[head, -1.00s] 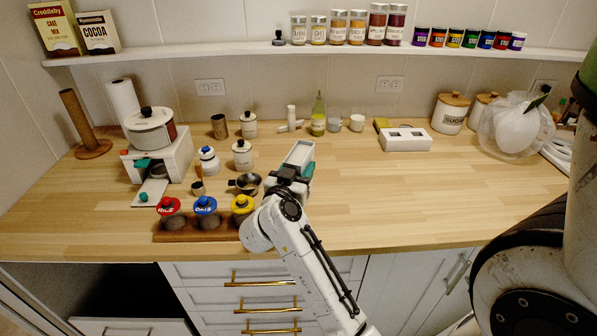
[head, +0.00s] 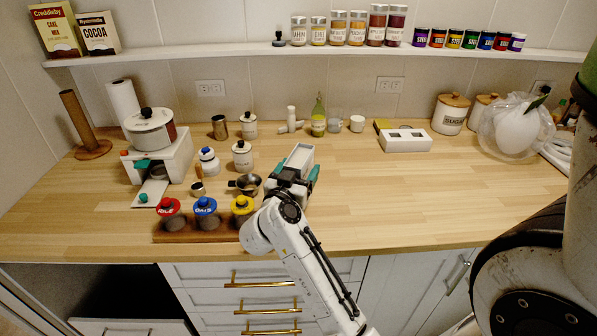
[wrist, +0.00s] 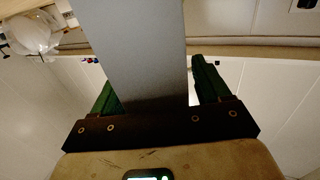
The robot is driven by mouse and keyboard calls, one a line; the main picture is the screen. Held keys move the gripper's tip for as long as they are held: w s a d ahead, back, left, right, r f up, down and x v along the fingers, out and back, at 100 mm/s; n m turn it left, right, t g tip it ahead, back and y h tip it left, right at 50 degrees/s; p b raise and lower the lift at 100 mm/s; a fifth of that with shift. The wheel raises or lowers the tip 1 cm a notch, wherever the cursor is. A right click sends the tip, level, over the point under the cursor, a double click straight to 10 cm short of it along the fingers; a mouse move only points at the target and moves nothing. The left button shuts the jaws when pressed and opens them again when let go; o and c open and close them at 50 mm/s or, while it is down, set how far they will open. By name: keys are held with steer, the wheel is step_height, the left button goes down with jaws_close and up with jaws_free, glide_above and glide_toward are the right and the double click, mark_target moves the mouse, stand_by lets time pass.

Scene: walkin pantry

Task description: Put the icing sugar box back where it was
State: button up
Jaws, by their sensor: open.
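A pale box (head: 299,157), presumably the icing sugar box, stands between the fingers of my gripper (head: 292,171) over the middle of the counter. No label shows on it. In the wrist view the box (wrist: 145,50) is a plain grey face between the green fingers of my gripper (wrist: 157,88). The fingers are spread, with a clear gap on the right side of the box; the left finger is close to its edge. The box's lower end is hidden by my gripper, so I cannot tell whether it touches the counter.
Canisters with red, blue and yellow lids (head: 205,207) sit on a wooden rack at left front. A measuring cup (head: 248,184) is just left of my gripper. The cake mix box (head: 54,30) and cocoa box (head: 98,35) stand on the shelf. The counter at right (head: 400,190) is clear.

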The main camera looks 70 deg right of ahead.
steer(key=a, duration=1.2)
steer(key=w+a+r+n+t, duration=0.8)
steer(key=w+r+n+t, duration=0.1)
steer(key=t, duration=0.8)
steer(key=w+a+f+n+t+y, duration=0.25)
steer(key=a+n+y, duration=0.25)
steer(key=y, duration=0.3)
steer(key=w+a+f+n+t+y, duration=0.1)
steer(key=a+n+t+y, duration=0.2)
steer(key=a+n+y, duration=0.3)
steer(key=s+a+f+n+g+y, duration=0.2)
steer(key=a+f+g+y, duration=0.15)
steer(key=f, duration=0.45)
steer(key=s+a+f+n+g+y, duration=0.1)
steer(key=s+a+f+g+y, duration=0.15)
steer(key=f+g+y, duration=0.35)
steer(key=s+d+f+m+g+h, duration=0.2)
steer(key=s+f+g, duration=0.4)
steer(key=s, duration=0.4)
steer(key=s+d+f+m+g+h, duration=0.3)
steer(key=s+f+g, duration=0.3)
steer(key=s, duration=0.4)
steer(key=shift+s+d+f, duration=0.15)
steer(key=shift+d+f, duration=0.1)
steer(key=shift+f, duration=0.2)
